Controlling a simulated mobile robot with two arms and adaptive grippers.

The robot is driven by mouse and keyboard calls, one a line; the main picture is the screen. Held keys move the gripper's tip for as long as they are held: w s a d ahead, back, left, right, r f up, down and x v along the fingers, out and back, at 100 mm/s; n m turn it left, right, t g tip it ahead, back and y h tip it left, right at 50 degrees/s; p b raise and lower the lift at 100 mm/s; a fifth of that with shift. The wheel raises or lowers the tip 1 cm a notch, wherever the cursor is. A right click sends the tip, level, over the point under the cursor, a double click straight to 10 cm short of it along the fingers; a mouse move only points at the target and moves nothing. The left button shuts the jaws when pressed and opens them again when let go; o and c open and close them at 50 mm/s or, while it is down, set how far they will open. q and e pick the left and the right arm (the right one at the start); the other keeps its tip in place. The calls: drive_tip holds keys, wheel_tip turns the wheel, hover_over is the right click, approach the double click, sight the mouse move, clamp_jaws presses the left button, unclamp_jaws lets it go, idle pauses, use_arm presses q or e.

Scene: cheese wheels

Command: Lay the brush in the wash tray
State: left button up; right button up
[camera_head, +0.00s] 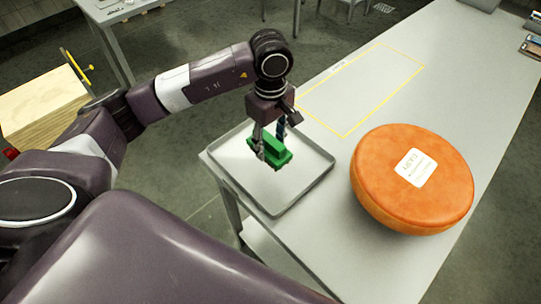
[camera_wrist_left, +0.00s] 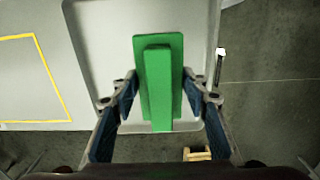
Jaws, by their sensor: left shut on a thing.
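The green brush (camera_head: 270,152) is held in my left gripper (camera_head: 270,143), over the wash tray (camera_head: 310,185) in the head view. In the left wrist view the brush (camera_wrist_left: 158,85) lies between the two fingers of the left gripper (camera_wrist_left: 158,97), its raised green handle toward the camera. The pale, low-rimmed wash tray (camera_wrist_left: 98,60) shows behind it. I cannot tell whether the brush touches the tray floor. The brush's underside is hidden. My right gripper is not in view.
A large orange cheese wheel (camera_head: 412,178) with a white label sits on the table (camera_head: 470,90) to the right of the tray. A yellow-outlined area (camera_head: 365,85) on the table behind is empty.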

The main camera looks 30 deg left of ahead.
sight(270, 152)
use_arm(q)
wheel_tip(270, 152, down, 3)
drive_tip(key=shift+f+p, duration=0.1)
drive_tip(key=shift+p, duration=0.2)
drive_tip(key=shift+s+f, duration=0.1)
drive_tip(key=shift+f, duration=0.3)
wheel_tip(270, 152, down, 2)
drive_tip(key=shift+f+p, duration=0.25)
drive_tip(key=shift+p, duration=0.35)
drive_tip(key=shift+f, duration=0.5)
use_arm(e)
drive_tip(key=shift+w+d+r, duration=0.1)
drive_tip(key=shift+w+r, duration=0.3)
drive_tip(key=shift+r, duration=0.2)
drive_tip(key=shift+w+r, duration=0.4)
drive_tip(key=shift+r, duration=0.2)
use_arm(q)
drive_tip(key=shift+f, duration=0.1)
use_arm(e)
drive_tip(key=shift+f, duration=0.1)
use_arm(q)
drive_tip(key=o, duration=1.1)
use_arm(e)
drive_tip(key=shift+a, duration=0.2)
